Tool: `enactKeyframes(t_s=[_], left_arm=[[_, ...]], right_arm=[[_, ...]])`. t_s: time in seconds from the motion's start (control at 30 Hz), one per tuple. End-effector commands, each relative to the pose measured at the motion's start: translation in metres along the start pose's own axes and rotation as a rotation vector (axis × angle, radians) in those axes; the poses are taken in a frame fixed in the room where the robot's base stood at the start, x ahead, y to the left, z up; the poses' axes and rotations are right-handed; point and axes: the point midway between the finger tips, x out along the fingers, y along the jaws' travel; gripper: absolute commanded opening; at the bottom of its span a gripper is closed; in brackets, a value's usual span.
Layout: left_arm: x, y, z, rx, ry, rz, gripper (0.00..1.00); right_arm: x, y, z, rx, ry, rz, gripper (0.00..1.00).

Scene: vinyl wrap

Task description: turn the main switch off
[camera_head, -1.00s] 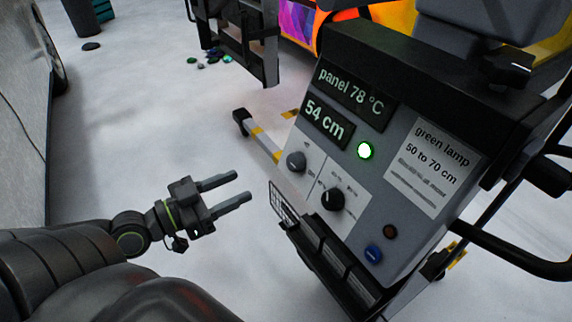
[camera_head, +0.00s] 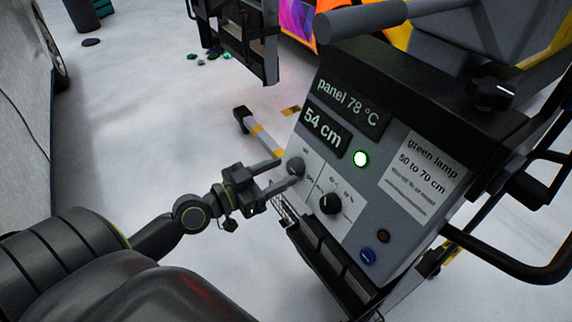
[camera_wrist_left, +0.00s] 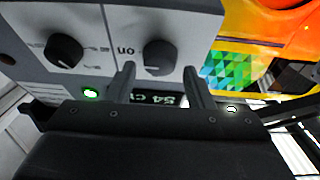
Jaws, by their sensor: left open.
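The control panel (camera_head: 400,135) is grey and tilted, with two round dark knobs. The main switch seems to be the left knob (camera_head: 295,166), beside an "on" mark; it also shows in the left wrist view (camera_wrist_left: 158,57). My left gripper (camera_head: 288,172) is open at this knob. In the left wrist view its fingers (camera_wrist_left: 158,86) are spread to either side of the knob, with gaps visible. Contact cannot be told. The second knob (camera_head: 330,203) is to the right. The lamp (camera_head: 361,159) glows green. My right gripper is not in view.
Displays read "panel 78 °C" (camera_head: 347,103) and "54 cm" (camera_head: 325,127). A blue button (camera_head: 367,256) sits low on the panel. A black handle bar (camera_head: 520,268) curves at the right.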

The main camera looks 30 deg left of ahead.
Motion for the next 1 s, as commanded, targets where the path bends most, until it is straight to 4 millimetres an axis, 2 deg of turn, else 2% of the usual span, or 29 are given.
enactKeyframes(t_s=[0.2, 0.6, 0.83, 1.0], left_arm=[[0.019, 0.0, -0.001, 0.0, 0.001, -0.001, 0.48], [0.024, 0.0, 0.0, 0.0, 0.0, 0.0, 0.48], [0.024, 0.0, 0.0, 0.0, 0.0, 0.0, 0.19], [0.023, 0.0, 0.0, -0.004, 0.0, -0.002, 0.16]], right_arm=[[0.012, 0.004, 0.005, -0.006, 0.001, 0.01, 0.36], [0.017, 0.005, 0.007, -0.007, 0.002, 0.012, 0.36], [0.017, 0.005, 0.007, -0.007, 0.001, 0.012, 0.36], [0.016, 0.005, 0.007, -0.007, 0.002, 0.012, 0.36]])
